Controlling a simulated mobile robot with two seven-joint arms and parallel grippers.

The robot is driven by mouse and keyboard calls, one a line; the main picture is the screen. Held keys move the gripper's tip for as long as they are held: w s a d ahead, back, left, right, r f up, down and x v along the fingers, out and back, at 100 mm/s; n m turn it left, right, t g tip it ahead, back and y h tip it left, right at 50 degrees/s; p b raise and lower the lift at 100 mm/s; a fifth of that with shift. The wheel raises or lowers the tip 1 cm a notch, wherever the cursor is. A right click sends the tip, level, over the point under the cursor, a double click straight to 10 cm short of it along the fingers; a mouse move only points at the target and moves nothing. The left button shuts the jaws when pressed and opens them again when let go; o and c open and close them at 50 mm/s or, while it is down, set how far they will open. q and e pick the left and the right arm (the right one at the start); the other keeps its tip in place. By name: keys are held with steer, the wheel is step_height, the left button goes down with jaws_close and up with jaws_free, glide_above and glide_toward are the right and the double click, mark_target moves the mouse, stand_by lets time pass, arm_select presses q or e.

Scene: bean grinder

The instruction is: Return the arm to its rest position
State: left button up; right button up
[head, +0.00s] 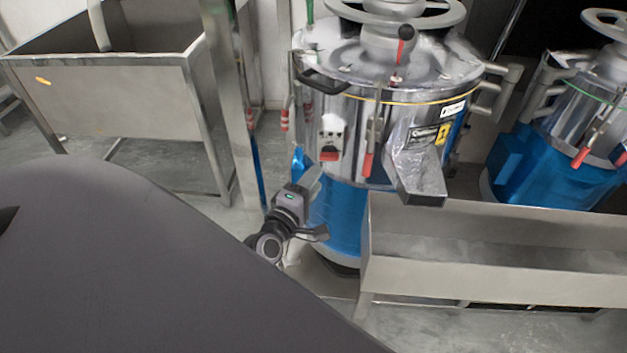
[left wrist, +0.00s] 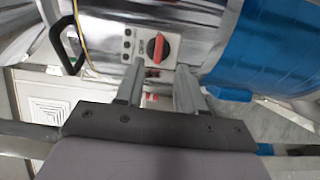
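My left gripper (head: 318,205) is low in front of the grinder's blue base in the head view, with its fingers apart and nothing between them. In the left wrist view the two fingers of the left gripper (left wrist: 160,72) are spread and point toward the grinder's control box (left wrist: 152,47) with its red knob (left wrist: 158,46). The same control box (head: 330,140) shows on the steel grinder (head: 395,100) in the head view, above the gripper. I cannot tell whether the fingers touch the grinder. My right gripper is not in view.
A steel trough (head: 480,235) stands right of the gripper, below the grinder's spout (head: 415,175). A steel post (head: 230,100) and a steel tub (head: 120,95) are to the left. Another blue-based grinder (head: 550,165) is at the right. Bare floor shows between tub and grinder.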

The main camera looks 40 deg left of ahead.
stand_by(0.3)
arm_select(q)
steer(key=s+d+f+m+g+h, duration=0.2)
steer(key=s+d+f+m, duration=0.3)
steer(key=s+m, duration=0.4)
steer(key=s+d+f+m+g+h, duration=0.3)
steer(key=s+d+f+m+g, duration=0.2)
steer(key=s+d+m, duration=0.3)
steer(key=s+m, duration=0.1)
steer(key=m, duration=0.3)
steer(key=shift+s+d+f+m, duration=0.15)
steer(key=shift+s+f+m, duration=0.25)
